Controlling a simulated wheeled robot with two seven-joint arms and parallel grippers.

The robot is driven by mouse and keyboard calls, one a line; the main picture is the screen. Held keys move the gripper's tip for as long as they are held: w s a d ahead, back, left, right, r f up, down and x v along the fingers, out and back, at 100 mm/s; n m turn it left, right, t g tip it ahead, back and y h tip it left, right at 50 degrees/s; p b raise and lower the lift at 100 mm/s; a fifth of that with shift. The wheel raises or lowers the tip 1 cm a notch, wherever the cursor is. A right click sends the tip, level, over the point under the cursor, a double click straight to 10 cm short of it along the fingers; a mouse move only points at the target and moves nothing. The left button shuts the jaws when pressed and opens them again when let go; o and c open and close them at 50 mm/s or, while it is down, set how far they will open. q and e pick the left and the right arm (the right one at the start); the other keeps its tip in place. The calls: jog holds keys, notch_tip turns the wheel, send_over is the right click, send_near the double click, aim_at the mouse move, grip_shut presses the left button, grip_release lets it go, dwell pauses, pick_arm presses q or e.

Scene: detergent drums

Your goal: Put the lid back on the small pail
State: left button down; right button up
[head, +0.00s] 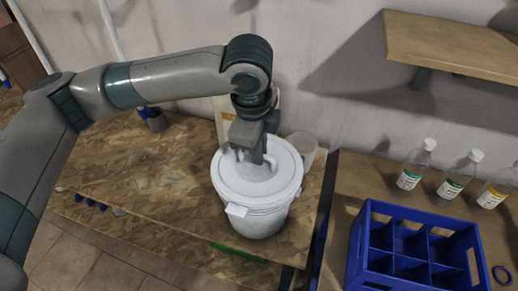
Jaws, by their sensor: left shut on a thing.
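A white pail (262,218) stands upright on the wooden board table near its right end. A white lid (235,177) lies over the pail's mouth and looks about level; I cannot tell whether it is seated on the rim. My left gripper (258,160) points down over the lid's middle and is shut on the lid, at its centre; the gripped part is mostly hidden by the fingers. A pale tab (236,210) sticks out at the pail's front rim. My right gripper is not in view.
A clear jug (302,148) stands close behind the pail, and a pale container with a yellow label (228,112) is behind my gripper. On the right are a blue crate (370,262) and several bottles (411,170). A wooden shelf (450,42) juts from the wall. The table's left is mostly clear.

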pick_arm(q)
jog(key=shift+p, duration=0.45)
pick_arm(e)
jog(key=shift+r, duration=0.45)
pick_arm(q)
jog(key=c, duration=1.3)
grip_release()
jog(key=shift+o, duration=0.2)
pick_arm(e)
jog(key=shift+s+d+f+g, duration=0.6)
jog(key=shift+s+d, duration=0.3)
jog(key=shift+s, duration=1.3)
pick_arm(q)
jog(key=shift+r, duration=0.2)
jog(key=shift+r+p, duration=3.3)
jog(key=shift+p, duration=0.4)
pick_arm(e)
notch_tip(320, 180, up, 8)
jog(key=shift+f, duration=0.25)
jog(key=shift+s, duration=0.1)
